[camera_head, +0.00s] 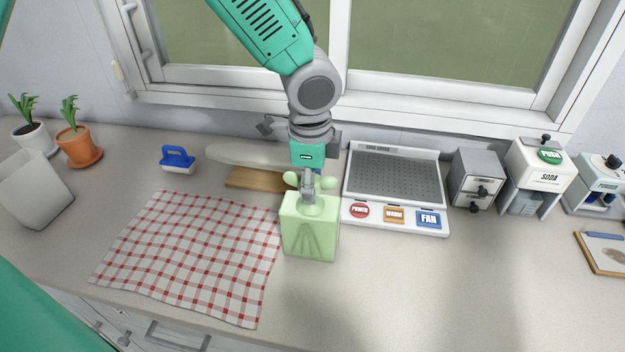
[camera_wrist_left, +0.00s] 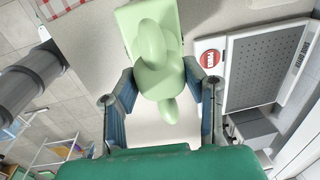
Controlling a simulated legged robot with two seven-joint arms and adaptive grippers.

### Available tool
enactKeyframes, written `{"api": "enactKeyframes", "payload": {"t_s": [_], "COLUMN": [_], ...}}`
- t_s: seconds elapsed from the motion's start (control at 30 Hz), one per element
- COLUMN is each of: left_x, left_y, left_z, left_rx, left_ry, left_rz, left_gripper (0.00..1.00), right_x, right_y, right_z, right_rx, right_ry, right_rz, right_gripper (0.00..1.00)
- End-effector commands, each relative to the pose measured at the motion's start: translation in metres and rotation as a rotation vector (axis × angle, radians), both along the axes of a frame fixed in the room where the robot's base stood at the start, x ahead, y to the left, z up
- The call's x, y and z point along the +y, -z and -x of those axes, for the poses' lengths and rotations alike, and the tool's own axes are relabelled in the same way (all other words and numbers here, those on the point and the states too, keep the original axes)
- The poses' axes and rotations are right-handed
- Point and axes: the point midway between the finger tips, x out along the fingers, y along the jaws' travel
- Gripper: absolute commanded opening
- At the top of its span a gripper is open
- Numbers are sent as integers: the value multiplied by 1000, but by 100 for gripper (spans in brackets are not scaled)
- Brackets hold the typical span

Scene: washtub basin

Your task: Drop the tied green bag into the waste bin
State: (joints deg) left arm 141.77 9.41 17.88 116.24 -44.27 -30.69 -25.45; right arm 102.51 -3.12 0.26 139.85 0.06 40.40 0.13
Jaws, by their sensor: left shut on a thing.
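The tied green bag (camera_head: 310,235) is a pale green block with a knotted top, in the middle of the head view. My left gripper (camera_head: 308,188) comes down from above and is shut on the bag at its knot. In the left wrist view the knot of the bag (camera_wrist_left: 155,60) lies between the fingers of my left gripper (camera_wrist_left: 165,90). The bag hangs roughly upright; I cannot tell whether its base touches the counter. The waste bin (camera_head: 35,190) is a pale grey open container at the far left. My right gripper is not in view.
A red-checked cloth (camera_head: 190,255) lies between bin and bag. A wooden board (camera_head: 255,179) and a blue-handled brush (camera_head: 178,160) are behind it. Potted plants (camera_head: 80,145) stand by the bin. A button panel (camera_head: 395,215) is right of the bag.

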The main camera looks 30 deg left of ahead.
Motion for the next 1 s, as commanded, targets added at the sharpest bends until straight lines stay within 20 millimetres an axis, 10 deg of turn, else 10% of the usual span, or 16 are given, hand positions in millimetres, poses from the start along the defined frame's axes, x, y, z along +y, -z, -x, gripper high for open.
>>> {"api": "enactKeyframes", "payload": {"t_s": [0.17, 0.2, 0.23, 0.63, 1.0], "left_x": [0, 0, 0, 0, -3], "left_y": [-1, -1, -1, -7, -79], "left_z": [-1, 0, 0, -1, 5], "left_rx": [-4, -2, -2, -4, -8], "left_ry": [0, 0, 0, -1, -3], "left_rz": [0, 0, 0, 1, 2], "left_gripper": [0, 52, 59, 59, 59], "right_x": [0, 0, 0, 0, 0], "right_y": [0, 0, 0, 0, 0], "right_z": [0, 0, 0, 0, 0], "right_rx": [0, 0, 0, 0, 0], "right_ry": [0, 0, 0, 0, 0], "right_rz": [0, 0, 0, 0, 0], "right_gripper": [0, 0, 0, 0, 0]}}
